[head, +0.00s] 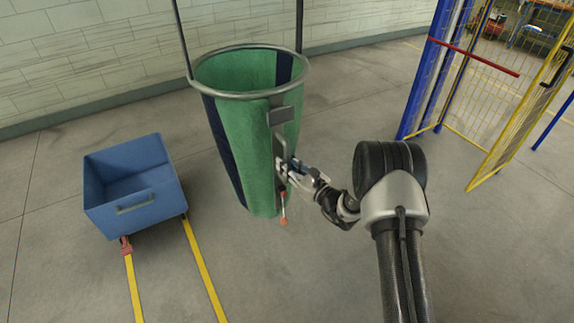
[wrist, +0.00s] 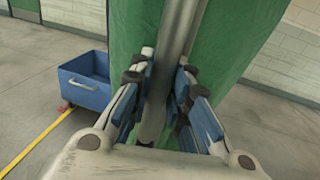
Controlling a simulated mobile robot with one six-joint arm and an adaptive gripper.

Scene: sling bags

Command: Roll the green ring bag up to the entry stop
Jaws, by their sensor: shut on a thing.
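The green ring bag (head: 244,130) hangs open from a grey metal ring, with dark blue vertical stripes, in the middle of the head view. It fills the upper middle of the wrist view (wrist: 232,48). A grey upright bar (wrist: 176,60) runs down its near side. My gripper (head: 286,170) is at the bag's right side, and in the wrist view its blue-padded fingers are closed around this bar. A small red-tipped piece (head: 283,208) hangs below the gripper. I cannot make out which thing is the entry stop.
A blue cart (head: 136,192) stands to the left, by two yellow floor lines (head: 203,270). A yellow and blue mesh fence (head: 500,110) with an open gate stands at the right. A block wall is behind.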

